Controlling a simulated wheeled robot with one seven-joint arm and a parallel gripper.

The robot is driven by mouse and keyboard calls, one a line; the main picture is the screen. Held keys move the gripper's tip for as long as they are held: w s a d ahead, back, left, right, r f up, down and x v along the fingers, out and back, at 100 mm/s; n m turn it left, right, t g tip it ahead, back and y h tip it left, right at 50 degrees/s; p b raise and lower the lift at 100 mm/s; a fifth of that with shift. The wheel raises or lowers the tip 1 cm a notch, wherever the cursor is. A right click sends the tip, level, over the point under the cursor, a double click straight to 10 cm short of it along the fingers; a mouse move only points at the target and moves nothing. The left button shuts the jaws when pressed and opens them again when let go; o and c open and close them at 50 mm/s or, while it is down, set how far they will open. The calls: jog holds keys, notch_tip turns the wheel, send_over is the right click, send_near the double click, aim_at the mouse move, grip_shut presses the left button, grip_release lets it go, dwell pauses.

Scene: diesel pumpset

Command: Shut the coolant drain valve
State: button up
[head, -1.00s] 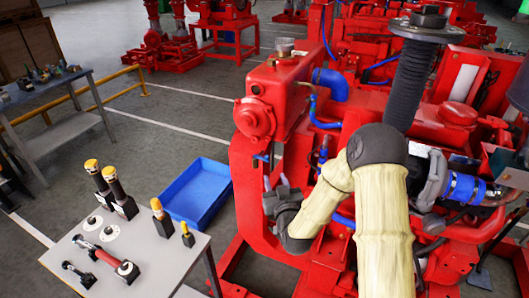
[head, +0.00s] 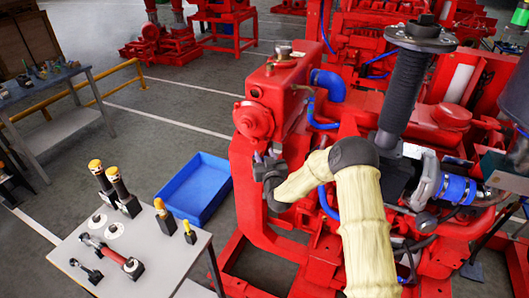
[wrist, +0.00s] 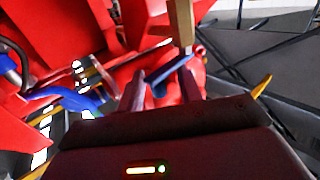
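In the wrist view, a blue lever (wrist: 166,68) lies beyond and partly between my fingertips, close to a tan, brass-like block (wrist: 182,24). It appears to be the coolant drain valve's handle, though its full shape is blurred and partly hidden. My gripper (wrist: 160,85) has its two fingers apart, with nothing clearly held between them. I cannot tell whether a finger touches the lever. In the head view, my gripper (head: 259,158) is up against the lower part of the red radiator housing (head: 262,120), and the valve is hidden behind it.
A grey table (head: 150,265) with several tools stands at the lower left, and a blue tray (head: 195,188) lies on the floor behind it. Red engine parts and blue hoses (head: 328,84) crowd the right. In the wrist view, a yellow piece (wrist: 262,86) shows at right.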

jog(key=shift+w+a, duration=0.1)
jog(key=shift+w, duration=0.25)
jog(key=shift+c, duration=0.5)
grip_shut()
jog(key=y+b, duration=0.1)
jog(key=b, duration=0.2)
jog(key=shift+w+f+n, duration=0.2)
jog(key=shift+n, duration=0.2)
jog(key=shift+w+r+n+g+y+b, duration=0.15)
jog(key=shift+n+g+y+b, duration=0.35)
jog(key=shift+y+b, duration=0.5)
jog(key=shift+r, duration=0.1)
jog(key=shift+o, duration=0.5)
grip_release()
